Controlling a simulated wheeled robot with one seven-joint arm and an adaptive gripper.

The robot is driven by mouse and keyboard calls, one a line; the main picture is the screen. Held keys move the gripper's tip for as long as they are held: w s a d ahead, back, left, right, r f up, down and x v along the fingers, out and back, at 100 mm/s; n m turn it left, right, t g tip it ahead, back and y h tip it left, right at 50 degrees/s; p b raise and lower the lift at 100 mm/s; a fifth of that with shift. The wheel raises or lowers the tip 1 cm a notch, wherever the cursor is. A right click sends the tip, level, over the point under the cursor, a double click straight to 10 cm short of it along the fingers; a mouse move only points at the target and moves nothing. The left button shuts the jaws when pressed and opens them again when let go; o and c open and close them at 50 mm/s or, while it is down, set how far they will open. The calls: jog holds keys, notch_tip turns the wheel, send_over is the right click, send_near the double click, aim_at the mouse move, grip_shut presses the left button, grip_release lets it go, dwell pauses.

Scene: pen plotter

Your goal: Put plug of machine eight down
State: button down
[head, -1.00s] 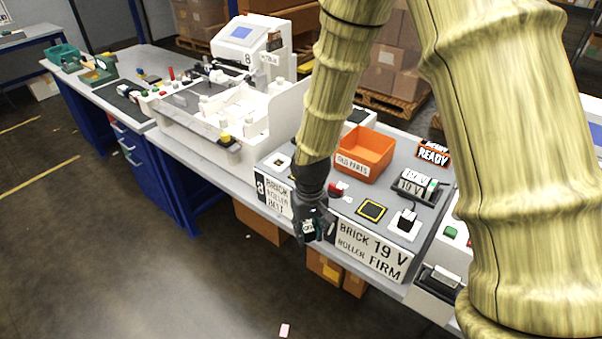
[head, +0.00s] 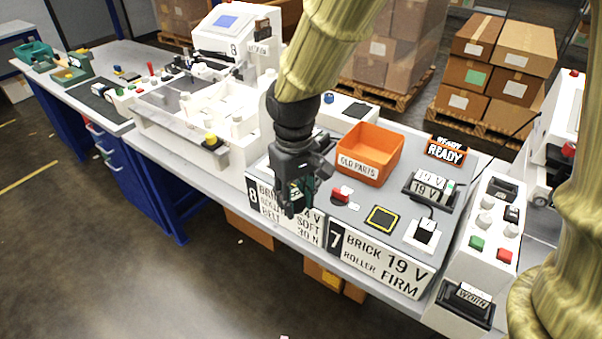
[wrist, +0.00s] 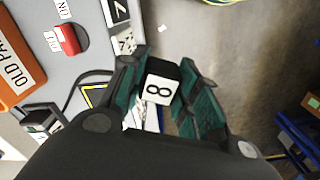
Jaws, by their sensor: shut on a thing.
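My gripper (head: 297,195) is shut on a black plug (wrist: 160,88) with a white face marked 8. In the wrist view the plug sits between the two green-padded fingers. In the head view the gripper points down at the front edge of the grey bench panel, in front of the sign marked 8 (head: 262,205), and hides part of it. The plug is mostly hidden by the fingers there. Machine eight (head: 222,42), white with a blue screen, stands at the back left.
An orange old-parts bin (head: 372,152) stands behind and right of my gripper. A READY sign (head: 445,150) stands farther back.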

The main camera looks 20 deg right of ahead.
jog(key=w+d+p, duration=0.1)
jog(key=w+d, duration=0.1)
jog(key=w, duration=0.2)
jog(key=w+d+f+p, duration=0.1)
jog(key=w, duration=0.4)
jog(key=w+d+p, duration=0.1)
jog(key=w+d, duration=0.1)
jog(key=w, duration=0.2)
jog(key=shift+w+d+f, duration=0.2)
jog(key=shift+w+d, duration=0.1)
jog(key=shift+w, duration=0.1)
jog(key=shift+f+p, duration=0.65)
jog(key=shift+f, duration=1.15)
jog(key=shift+f, duration=0.15)
jog(key=c, duration=1.1)
grip_release()
jog(key=shift+o, duration=0.2)
notch_tip(320, 180, up, 12)
jog(key=b, duration=0.1)
jog(key=shift+b, duration=0.4)
